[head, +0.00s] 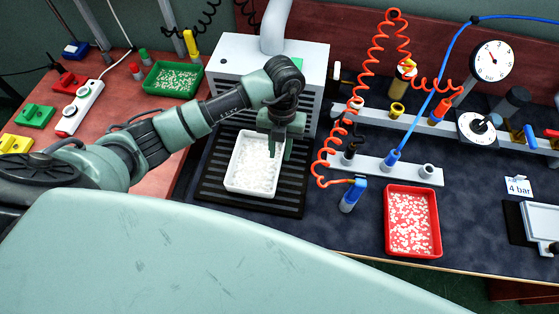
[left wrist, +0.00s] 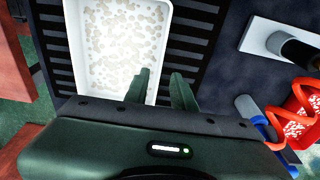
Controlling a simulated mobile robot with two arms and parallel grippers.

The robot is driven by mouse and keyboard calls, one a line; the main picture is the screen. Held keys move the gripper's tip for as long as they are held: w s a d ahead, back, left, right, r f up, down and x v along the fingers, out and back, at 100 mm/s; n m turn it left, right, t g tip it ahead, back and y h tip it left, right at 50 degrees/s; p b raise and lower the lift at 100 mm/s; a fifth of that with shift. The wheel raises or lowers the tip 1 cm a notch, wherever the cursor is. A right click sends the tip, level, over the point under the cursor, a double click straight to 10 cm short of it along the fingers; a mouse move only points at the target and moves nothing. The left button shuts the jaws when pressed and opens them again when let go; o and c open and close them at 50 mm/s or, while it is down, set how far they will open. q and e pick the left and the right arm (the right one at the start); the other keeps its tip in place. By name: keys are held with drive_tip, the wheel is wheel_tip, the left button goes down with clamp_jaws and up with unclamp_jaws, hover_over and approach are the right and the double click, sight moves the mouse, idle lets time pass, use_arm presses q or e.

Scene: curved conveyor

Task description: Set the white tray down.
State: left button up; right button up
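The white tray (head: 231,186), full of small pale pieces, is on a black slatted mat (head: 211,198) in front of a grey box unit. It looks level and seems to rest on the slats. My left gripper (head: 280,148) is at the tray's right side, pointing down. In the left wrist view, the tray (left wrist: 82,80) fills the upper left. The left fingers (left wrist: 161,82) are apart, one over the inside of the tray and one outside its right wall, with a gap around the rim. My right gripper is out of view.
The grey box unit (head: 245,50) with a duct stands right behind the tray. A red tray (head: 436,240) of pale pieces is at right, and a green tray (head: 154,90) at upper left. Orange coiled hose (head: 322,150) and a blue-tipped tool (head: 351,196) stand right of the mat.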

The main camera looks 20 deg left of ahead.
use_arm(q)
wheel_tip(320, 180, up, 6)
drive_tip(key=b, duration=0.1)
drive_tip(key=shift+w+a, duration=0.15)
drive_tip(key=shift+w, duration=0.25)
drive_tip(key=shift+r, duration=0.1)
idle(0.7)
